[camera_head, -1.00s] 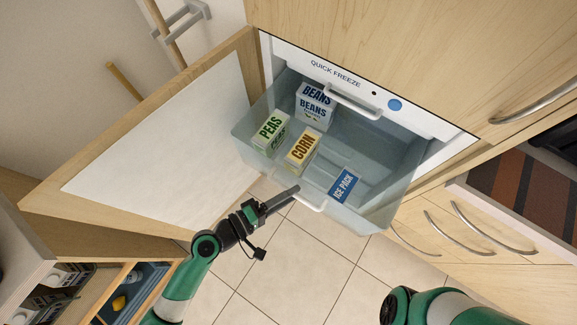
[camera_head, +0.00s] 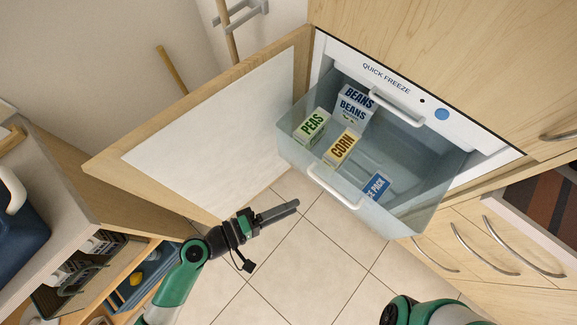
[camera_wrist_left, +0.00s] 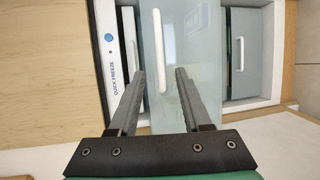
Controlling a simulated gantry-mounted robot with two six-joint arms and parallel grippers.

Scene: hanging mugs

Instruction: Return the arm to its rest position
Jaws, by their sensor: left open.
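My left gripper (camera_head: 293,206) is open and empty in the head view, in the air in front of the freezer drawer and apart from its white handle (camera_head: 333,187). In the left wrist view its two fingers (camera_wrist_left: 157,76) are spread, with the drawer front (camera_wrist_left: 172,100) beyond them and the handle (camera_wrist_left: 160,50) showing between the fingers. The clear drawer (camera_head: 415,218) is pulled out. It holds a beans box (camera_head: 353,105), a peas box (camera_head: 312,126), a corn box (camera_head: 342,148) and a blue ice pack (camera_head: 376,187). My right gripper is out of view; only part of that arm shows at the bottom.
The freezer's wooden door (camera_head: 100,167) stands open to the left of the drawer. A shelf unit (camera_head: 85,215) with a blue jug (camera_head: 18,225) is at the lower left. Cabinet drawers with curved handles (camera_head: 480,250) are at the right. Tiled floor (camera_head: 310,265) lies open below my left gripper.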

